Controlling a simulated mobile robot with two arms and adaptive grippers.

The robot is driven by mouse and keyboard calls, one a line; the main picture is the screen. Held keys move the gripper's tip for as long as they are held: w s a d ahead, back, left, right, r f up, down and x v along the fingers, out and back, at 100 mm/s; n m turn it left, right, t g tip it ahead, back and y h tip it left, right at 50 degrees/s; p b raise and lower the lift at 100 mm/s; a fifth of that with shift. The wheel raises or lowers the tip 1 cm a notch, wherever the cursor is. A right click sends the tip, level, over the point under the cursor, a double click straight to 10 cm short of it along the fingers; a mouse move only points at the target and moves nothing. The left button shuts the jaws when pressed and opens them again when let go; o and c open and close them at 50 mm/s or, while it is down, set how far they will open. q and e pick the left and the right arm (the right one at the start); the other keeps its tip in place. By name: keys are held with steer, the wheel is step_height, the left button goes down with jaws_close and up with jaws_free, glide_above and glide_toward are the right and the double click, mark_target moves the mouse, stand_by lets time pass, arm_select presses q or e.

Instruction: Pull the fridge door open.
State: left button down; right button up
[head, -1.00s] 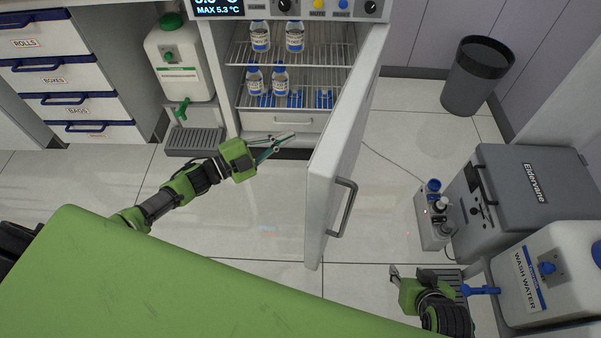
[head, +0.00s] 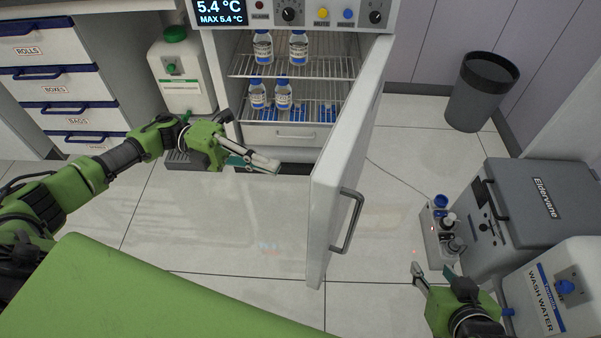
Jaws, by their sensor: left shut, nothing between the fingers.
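The fridge door (head: 349,135) stands wide open, swung out toward me, with its grey handle (head: 348,220) on the outer right face. The fridge interior shows wire shelves (head: 330,68) with several blue-capped bottles (head: 263,47) and a drawer (head: 285,136) at the bottom. My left gripper (head: 276,166) is shut and empty, in front of the fridge's lower edge and left of the door's inner face, apart from the door. My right gripper (head: 432,272) is open and empty at the lower right, clear of the handle.
A white canister (head: 182,75) and labelled drawers (head: 45,60) stand left of the fridge. A black bin (head: 482,95) is at the back right. A grey case (head: 530,210), a small device (head: 437,243) and a wash water tank (head: 560,290) crowd the right. Floor (head: 230,220) before the fridge is clear.

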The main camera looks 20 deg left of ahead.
arm_select(q)
steer(key=d, duration=0.7)
steer(key=shift+s+d, duration=0.2)
